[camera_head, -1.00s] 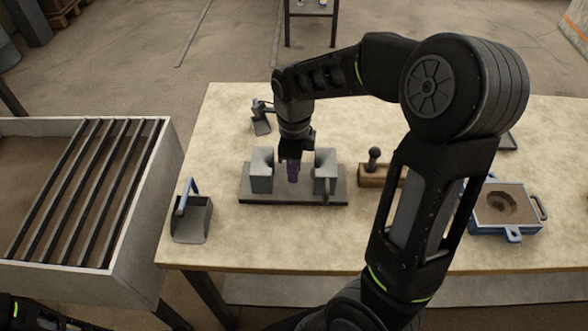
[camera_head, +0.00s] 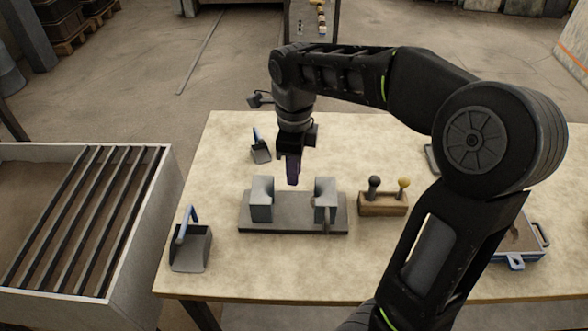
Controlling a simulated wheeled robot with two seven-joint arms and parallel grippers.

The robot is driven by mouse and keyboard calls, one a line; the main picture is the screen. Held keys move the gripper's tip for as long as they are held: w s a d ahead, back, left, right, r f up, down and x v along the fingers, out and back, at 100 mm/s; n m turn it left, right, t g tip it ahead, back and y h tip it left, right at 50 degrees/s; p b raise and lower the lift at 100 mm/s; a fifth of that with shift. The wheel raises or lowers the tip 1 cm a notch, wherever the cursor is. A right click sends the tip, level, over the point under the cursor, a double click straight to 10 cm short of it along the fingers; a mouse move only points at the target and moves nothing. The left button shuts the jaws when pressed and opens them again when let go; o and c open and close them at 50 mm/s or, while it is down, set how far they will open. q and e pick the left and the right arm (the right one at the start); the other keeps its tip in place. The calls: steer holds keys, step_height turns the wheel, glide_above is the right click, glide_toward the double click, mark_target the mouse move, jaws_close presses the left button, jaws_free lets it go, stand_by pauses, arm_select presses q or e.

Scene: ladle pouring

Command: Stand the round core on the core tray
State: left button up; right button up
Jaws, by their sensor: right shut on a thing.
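My right gripper (camera_head: 291,162) is above the table, over the back of a grey base plate. It is shut on a narrow dark purple piece (camera_head: 293,174), which seems to be the round core; its shape is partly hidden by the fingers. The piece hangs roughly upright, just above and behind the gap between two grey blocks (camera_head: 262,199) (camera_head: 325,200) on the plate (camera_head: 290,226). I cannot pick out the core tray for certain. My left gripper is not in view.
A wooden block with two knobbed handles (camera_head: 383,204) stands right of the plate. Blue-handled scoops (camera_head: 190,248) (camera_head: 261,151) lie at left and behind. A blue-edged box (camera_head: 520,240) is partly behind my arm. A slatted bin (camera_head: 120,250) stands left. A narrow stand (camera_head: 312,22) with small items is beyond the table.

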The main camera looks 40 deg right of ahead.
stand_by(0.3)
steer(key=n, duration=0.3)
steer(key=w+n, duration=0.1)
steer(key=n, duration=0.1)
steer(key=shift+a+r, duration=0.15)
steer(key=shift+r, duration=0.1)
steer(key=w+a+n, duration=0.1)
steer(key=w+n, duration=0.1)
steer(key=n, duration=0.3)
steer(key=w+a+n, duration=0.2)
steer(key=n, duration=0.3)
steer(key=w+a+n, duration=0.2)
steer(key=n, duration=0.3)
steer(key=shift+w+a+n, duration=0.1)
steer(key=shift+n, duration=0.2)
steer(key=w+a+f+n, duration=0.3)
steer(key=a+n, duration=0.3)
steer(key=a, duration=0.1)
steer(key=shift+w+f+n, duration=0.15)
steer(key=shift+f+n, duration=0.15)
steer(key=shift+f, duration=0.05)
